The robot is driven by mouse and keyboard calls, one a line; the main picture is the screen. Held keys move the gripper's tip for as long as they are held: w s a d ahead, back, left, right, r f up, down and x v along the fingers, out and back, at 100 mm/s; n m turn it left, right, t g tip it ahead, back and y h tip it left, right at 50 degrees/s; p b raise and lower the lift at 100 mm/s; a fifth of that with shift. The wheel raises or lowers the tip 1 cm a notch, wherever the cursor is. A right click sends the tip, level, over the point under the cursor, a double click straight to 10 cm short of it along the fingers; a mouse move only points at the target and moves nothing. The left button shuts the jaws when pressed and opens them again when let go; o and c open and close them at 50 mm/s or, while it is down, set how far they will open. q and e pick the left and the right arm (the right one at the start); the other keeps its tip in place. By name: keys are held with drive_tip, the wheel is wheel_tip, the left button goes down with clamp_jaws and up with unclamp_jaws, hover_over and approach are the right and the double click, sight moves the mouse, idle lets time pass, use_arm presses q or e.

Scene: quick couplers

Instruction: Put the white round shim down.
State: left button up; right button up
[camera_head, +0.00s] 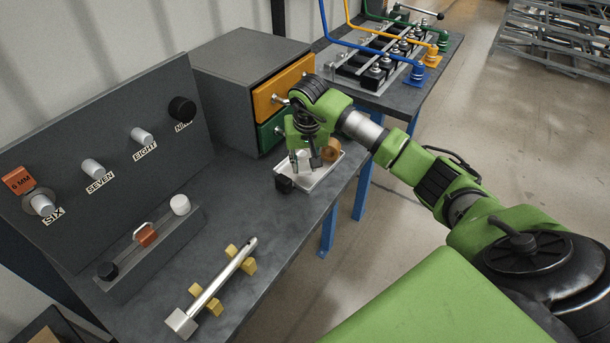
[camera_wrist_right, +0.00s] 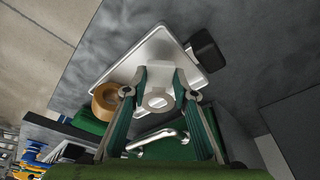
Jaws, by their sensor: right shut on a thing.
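The white round shim (camera_wrist_right: 158,98), a pale ring with a hole, is between the fingertips of my right gripper (camera_wrist_right: 158,84) in the wrist view. In the head view my right gripper (camera_head: 307,163) points down over the small white tray (camera_head: 322,179), shut on the shim, which is mostly hidden there. The tray also shows behind the shim in the wrist view (camera_wrist_right: 160,48). I cannot tell whether the shim touches the tray. A brown ring (camera_head: 331,150) is at the tray's far right end; it also shows in the wrist view (camera_wrist_right: 105,101). My left gripper is not in view.
A black piece (camera_head: 284,184) is at the tray's near left corner. The drawer cabinet (camera_head: 240,85) stands behind. A pegged panel (camera_head: 100,170), a rack (camera_head: 150,250) and a metal bar (camera_head: 222,280) on yellow supports occupy the bench's left. Some bare bench top lies between.

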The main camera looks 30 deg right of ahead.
sight(305, 170)
drive_tip(key=x, duration=0.1)
drive_tip(key=b+x, duration=0.1)
drive_tip(key=x, duration=0.1)
drive_tip(key=shift+s+a+f, duration=0.1)
drive_tip(key=shift+s+a, duration=0.1)
drive_tip(key=shift+s, duration=0.15)
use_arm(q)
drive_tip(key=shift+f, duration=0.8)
use_arm(e)
drive_tip(key=shift+s+f+b, duration=0.1)
drive_tip(key=shift+f+b, duration=0.15)
drive_tip(key=shift+b, duration=0.05)
drive_tip(key=o, duration=0.8)
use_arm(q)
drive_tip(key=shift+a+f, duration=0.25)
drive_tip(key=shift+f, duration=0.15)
use_arm(e)
drive_tip(key=shift+o, duration=0.2)
drive_tip(key=shift+s+f, duration=0.1)
drive_tip(key=shift+f, duration=0.05)
